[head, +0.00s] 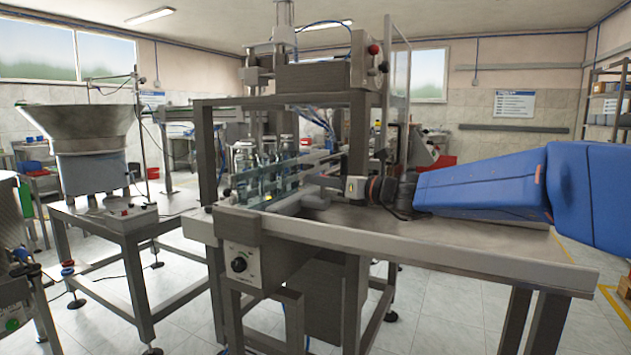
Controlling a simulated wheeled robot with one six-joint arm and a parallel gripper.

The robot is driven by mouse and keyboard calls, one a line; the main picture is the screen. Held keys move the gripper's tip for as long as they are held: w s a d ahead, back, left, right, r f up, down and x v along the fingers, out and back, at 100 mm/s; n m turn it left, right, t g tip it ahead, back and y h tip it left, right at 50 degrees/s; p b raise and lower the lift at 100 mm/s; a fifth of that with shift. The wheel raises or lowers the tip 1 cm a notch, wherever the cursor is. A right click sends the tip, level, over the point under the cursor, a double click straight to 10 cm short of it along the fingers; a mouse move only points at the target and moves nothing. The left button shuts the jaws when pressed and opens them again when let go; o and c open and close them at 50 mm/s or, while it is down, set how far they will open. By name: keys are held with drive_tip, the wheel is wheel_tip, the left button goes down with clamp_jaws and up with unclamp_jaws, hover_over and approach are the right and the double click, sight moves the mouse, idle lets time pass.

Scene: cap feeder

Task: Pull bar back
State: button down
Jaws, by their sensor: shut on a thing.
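The metal bar (288,172) runs along the row of clear glass bottles (243,165) inside the capping machine's frame, in the middle of the head view. My gripper (318,182) reaches in from the right, low over the worktop, and is shut on the bar at its near side. The fingertips are small in the picture, so the exact grip point is hard to make out. The bottles stand upright behind the bar, partly hidden by the rails.
The grey worktop (450,245) is clear to the right, under my blue arm. Frame posts (358,135) stand close to my gripper. A control box with a knob (243,262) hangs at the front edge. A large feeder bowl (75,120) stands on the left table.

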drive_tip(key=w+d+v, duration=0.1)
drive_tip(key=w+v, duration=0.1)
drive_tip(key=v, duration=0.9)
drive_tip(key=w+d+v, duration=0.1)
drive_tip(key=v, duration=1.1)
drive_tip(key=w+d+v, duration=0.1)
drive_tip(key=w+v, duration=0.1)
drive_tip(key=v, duration=1)
drive_tip(key=shift+w+d, duration=0.2)
drive_tip(key=shift+d, duration=0.4)
drive_tip(key=shift+d, duration=0.1)
drive_tip(key=c, duration=1.5)
unclamp_jaws()
drive_tip(key=shift+s+d+r, duration=0.1)
drive_tip(key=shift+d, duration=0.05)
drive_tip(key=shift+o, duration=0.2)
drive_tip(key=v, duration=1.7)
drive_tip(key=shift+s+d, duration=0.15)
